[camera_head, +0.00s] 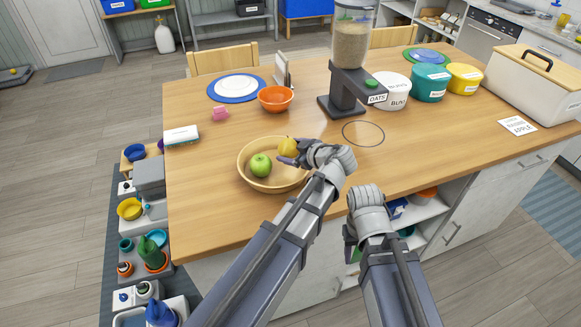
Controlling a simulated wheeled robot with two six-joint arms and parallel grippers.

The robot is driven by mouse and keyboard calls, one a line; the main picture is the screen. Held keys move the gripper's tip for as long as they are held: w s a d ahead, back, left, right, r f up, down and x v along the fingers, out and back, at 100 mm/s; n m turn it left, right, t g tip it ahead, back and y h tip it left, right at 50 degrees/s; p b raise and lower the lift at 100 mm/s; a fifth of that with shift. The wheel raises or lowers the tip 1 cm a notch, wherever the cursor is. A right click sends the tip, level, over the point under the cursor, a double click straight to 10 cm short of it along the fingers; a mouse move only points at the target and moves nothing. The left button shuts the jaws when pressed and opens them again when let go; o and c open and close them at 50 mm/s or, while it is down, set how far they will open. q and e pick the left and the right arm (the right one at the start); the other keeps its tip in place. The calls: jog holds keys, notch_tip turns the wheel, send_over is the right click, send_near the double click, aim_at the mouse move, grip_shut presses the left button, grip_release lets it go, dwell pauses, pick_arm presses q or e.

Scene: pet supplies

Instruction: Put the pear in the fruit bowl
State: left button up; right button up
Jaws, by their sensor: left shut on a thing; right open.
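The wooden fruit bowl (283,182) stands on the table near its front left part. A green apple (261,165) lies inside it. My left gripper (287,151) is shut on the yellow pear (286,145) and holds it over the right back part of the bowl. The gripper's fingers partly hide the pear; I cannot tell whether it touches the bowl. My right gripper (351,243) is open, in front of the table's front edge and away from the bowl, its fingers mostly hidden by the arm.
An orange bowl (275,103) and a blue-rimmed plate (236,88) stand behind the fruit bowl. The oats dispenser (346,90) rises at the back, with labelled tubs (428,94) and a large bin (525,95) to the right. The right front tabletop is clear.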

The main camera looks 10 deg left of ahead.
pick_arm(q)
jog(key=shift+f, duration=0.1)
notch_tip(320, 180, down, 4)
jog(key=b, duration=0.3)
jog(key=shift+r+b, duration=0.25)
jog(key=shift+b, duration=0.05)
jog(key=shift+f, duration=0.2)
jog(key=o, duration=1.3)
jog(key=shift+r, duration=0.15)
